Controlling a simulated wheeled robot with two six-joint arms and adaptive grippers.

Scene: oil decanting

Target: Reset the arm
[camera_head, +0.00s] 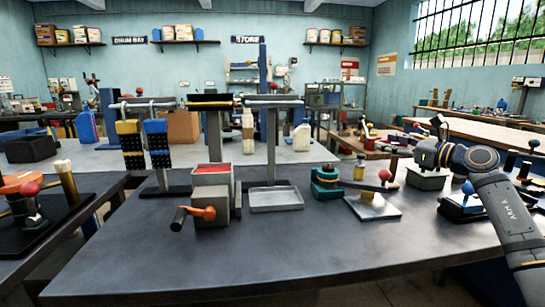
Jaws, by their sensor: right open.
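My right arm comes in from the right edge, and its gripper (398,141) points left above the table's right part. It is open and nothing shows between its fingers. It is apart from the green device (326,181) with a red-knobbed lever (384,175) and from the square metal plate (372,206) below it. My left arm and gripper are out of view.
The dark table (230,262) has a clear front. A grey box with a red top (213,182) and orange-handled crank, a shallow metal tray (275,198) and upright stands occupy its middle. A grey-green container (429,178) sits under my right wrist.

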